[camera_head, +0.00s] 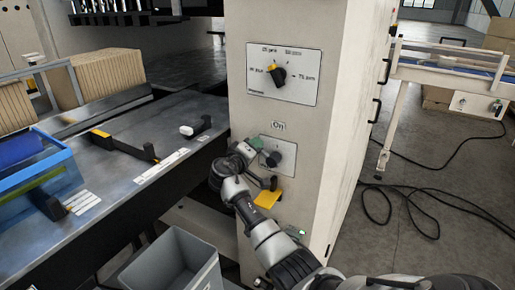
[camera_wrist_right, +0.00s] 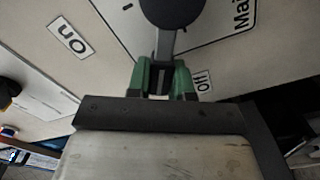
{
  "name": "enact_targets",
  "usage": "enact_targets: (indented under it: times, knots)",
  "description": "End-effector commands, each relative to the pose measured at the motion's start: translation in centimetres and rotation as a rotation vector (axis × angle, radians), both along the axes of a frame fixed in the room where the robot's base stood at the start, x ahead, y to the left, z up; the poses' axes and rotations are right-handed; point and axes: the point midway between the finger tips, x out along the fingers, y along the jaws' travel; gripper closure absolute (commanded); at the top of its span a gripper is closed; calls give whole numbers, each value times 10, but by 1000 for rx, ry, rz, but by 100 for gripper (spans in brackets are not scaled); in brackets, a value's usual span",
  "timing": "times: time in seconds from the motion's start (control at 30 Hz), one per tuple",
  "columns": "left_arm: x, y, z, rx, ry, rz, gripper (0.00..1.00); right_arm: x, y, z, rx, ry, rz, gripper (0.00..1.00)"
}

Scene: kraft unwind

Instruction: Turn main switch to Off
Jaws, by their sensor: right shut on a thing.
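The main switch, a dark round knob (camera_head: 272,158) on a grey plate (camera_head: 288,153), sits on the cream cabinet's front below the dial panel. An "On" label (camera_head: 279,125) is above the plate. My right gripper (camera_wrist_right: 162,82) has green fingertips shut on this lever. The "Off" label (camera_wrist_right: 203,81) is just right of the fingertips, and the "On" label (camera_wrist_right: 69,38) is at upper left. In the head view my right gripper (camera_head: 257,152) reaches the knob from the left and partly hides it. My left gripper is out of view.
A selector dial (camera_head: 279,75) with a yellow mark is above the switch. A grey bin (camera_head: 175,265) stands in front, and a metal table (camera_head: 120,140) extends left. Cables lie on the right floor.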

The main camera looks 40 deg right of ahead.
Motion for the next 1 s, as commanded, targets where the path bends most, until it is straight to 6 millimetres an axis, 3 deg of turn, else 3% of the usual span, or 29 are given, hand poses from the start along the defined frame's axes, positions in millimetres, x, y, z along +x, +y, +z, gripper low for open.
enact_targets:
  times: [0.5,1.0]
  knots:
    - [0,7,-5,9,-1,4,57,9,4,-28,-158,384,1,100]
    - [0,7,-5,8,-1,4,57,9,4,-38,-208,505,2,100]
